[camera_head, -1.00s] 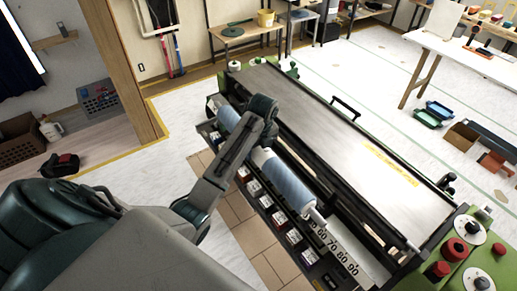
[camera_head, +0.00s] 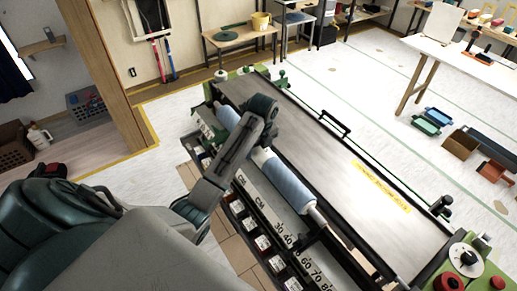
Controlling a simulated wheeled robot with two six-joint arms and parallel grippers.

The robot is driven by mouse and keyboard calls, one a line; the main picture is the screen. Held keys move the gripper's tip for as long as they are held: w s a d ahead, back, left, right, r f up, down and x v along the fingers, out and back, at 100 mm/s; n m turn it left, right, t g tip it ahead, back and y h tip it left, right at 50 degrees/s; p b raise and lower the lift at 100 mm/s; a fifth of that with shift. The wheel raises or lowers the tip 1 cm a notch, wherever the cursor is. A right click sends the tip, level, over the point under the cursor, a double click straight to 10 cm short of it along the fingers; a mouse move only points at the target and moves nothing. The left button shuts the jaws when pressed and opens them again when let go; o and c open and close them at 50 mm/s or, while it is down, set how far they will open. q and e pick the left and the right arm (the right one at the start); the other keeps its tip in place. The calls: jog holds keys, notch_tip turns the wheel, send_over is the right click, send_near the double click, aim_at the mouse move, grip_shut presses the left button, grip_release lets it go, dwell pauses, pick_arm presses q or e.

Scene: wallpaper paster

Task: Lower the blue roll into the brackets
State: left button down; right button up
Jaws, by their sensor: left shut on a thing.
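The blue roll (camera_head: 284,184) lies slantwise along the near-left side of the pasting machine (camera_head: 330,150), its pale core end (camera_head: 315,211) sticking out at the lower right. My left gripper (camera_head: 256,138) is shut on the roll around its middle; its fingers are mostly hidden by my own wrist and forearm. The roll is over the machine's front trough, beside the long metal top. I cannot tell whether its ends touch the brackets, which are not clearly seen. My right gripper is not in view.
Green end parts with red knobs (camera_head: 453,283) stand at the lower right.

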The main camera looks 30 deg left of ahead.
pick_arm(q)
jog(key=shift+w+f, duration=0.15)
jog(key=shift+f, duration=0.3)
jog(key=shift+f+b, duration=0.35)
jog(key=shift+f, duration=0.35)
jog(key=shift+f+b, duration=0.45)
jog(key=shift+f, duration=1.2)
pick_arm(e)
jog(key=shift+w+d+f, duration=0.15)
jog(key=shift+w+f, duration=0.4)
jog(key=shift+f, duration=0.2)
pick_arm(q)
jog(key=shift+p, duration=0.85)
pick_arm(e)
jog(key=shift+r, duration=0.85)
pick_arm(q)
jog(key=shift+f+b, duration=0.75)
jog(key=shift+f, duration=2.25)
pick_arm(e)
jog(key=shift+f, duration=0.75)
